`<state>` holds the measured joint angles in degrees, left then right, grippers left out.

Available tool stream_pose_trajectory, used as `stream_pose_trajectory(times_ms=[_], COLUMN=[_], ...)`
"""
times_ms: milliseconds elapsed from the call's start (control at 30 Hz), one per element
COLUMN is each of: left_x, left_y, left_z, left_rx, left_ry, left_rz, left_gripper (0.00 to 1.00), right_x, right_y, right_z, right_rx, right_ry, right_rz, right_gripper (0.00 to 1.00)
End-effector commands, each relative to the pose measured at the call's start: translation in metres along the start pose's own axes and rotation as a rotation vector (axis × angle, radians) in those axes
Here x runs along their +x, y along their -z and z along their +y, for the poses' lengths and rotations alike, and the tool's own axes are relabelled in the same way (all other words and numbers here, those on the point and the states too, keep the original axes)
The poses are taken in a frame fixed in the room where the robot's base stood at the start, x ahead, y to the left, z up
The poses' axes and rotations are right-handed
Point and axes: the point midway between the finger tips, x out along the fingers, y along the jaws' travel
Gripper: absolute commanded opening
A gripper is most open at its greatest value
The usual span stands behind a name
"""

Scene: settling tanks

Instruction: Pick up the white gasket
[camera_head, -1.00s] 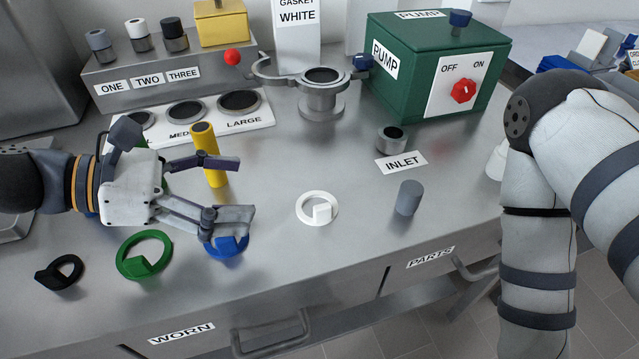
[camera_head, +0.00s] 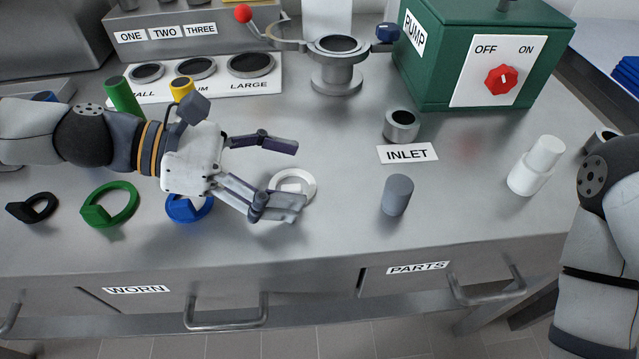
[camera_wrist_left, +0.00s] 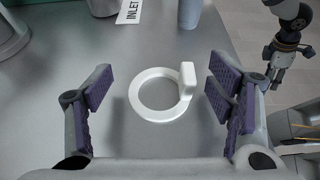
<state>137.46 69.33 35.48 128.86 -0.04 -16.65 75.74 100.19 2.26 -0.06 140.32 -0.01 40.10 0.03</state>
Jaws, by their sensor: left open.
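The white gasket (camera_head: 311,185), a flat ring with a raised tab, lies on the metal bench. My left gripper (camera_head: 285,177) is open and empty at its left side, and one finger hides part of the ring's lower edge in the head view. In the left wrist view the gasket (camera_wrist_left: 140,103) lies beyond and between the two spread fingers (camera_wrist_left: 163,92), its tab (camera_wrist_left: 187,82) towards the right finger. No contact shows.
Blue (camera_head: 188,209), green (camera_head: 112,206) and black (camera_head: 33,208) gaskets lie to the left. A grey cylinder (camera_head: 397,195) stands right of the white gasket, near the INLET label (camera_head: 407,153). A white bottle-like part (camera_head: 536,166) and green pump box (camera_head: 480,55) stand further right.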

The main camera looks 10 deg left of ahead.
Motion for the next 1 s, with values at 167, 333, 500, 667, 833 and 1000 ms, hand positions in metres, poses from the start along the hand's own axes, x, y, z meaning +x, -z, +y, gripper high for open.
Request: stream_pose_trajectory(times_ms=[167,333,500,667,833,1000], left_x=[0.0002,-0.0001,-0.0001,-0.0001,0.0000,-0.0002], left_y=[0.0006,-0.0002,-0.0001,0.0001,0.0001,-0.0003], left_z=[0.0009,0.0009,0.0009,0.0010,0.0010,0.0008], left_rx=[0.001,0.002,0.002,0.002,0.002,0.002], left_ry=[-0.002,-0.003,-0.002,-0.003,-0.003,-0.003], left_rz=[-0.001,-0.001,-0.001,-0.001,-0.001,-0.001], left_gripper=[0.75,0.71,0.32,0.00,0.00,0.00], right_x=[0.0018,0.0012,0.0012,0.0012,0.0012,0.0008], right_y=[-0.0010,-0.0007,-0.0007,-0.0007,-0.0007,-0.0004], right_z=[-0.0003,-0.0004,-0.0004,-0.0003,-0.0003,-0.0003], right_rx=[-0.001,-0.001,-0.001,-0.001,-0.001,-0.001], right_ry=[0.001,0.001,0.001,0.000,0.000,0.000], right_rz=[-0.005,-0.004,-0.003,-0.003,-0.003,-0.002], right_gripper=[0.40,0.40,0.40,0.40,0.40,0.40])
